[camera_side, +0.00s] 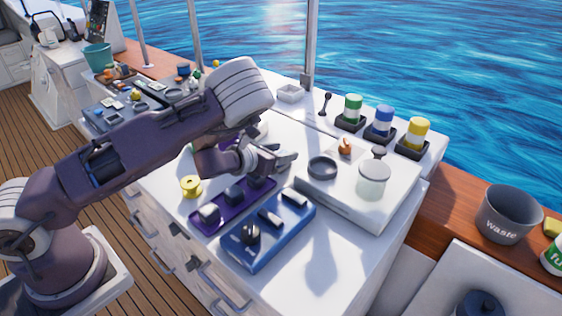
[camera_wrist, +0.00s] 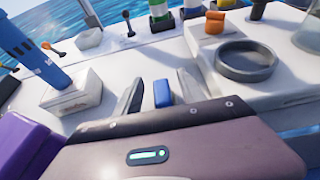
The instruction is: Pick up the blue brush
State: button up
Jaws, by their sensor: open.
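My gripper (camera_side: 284,160) is open above the white worktop, left of the raised pale panel. In the wrist view my two fingers (camera_wrist: 160,92) point away from the camera with a gap between them. A small blue block-like piece (camera_wrist: 162,94) shows in that gap. A tall blue object (camera_wrist: 30,50) with pale markings leans at the upper left, by a white block (camera_wrist: 72,94). I cannot tell which of these is the blue brush. In the side view my arm hides part of the worktop, and no brush shows clearly there.
The panel (camera_side: 335,203) holds a dark ring (camera_side: 322,167) and a clear jar (camera_side: 373,180). A purple tray (camera_side: 206,226) and a blue tray (camera_side: 264,248) lie in front. Green, blue and yellow-banded containers stand behind. A yellow spool (camera_side: 190,187) sits left.

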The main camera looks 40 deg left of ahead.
grip_shut()
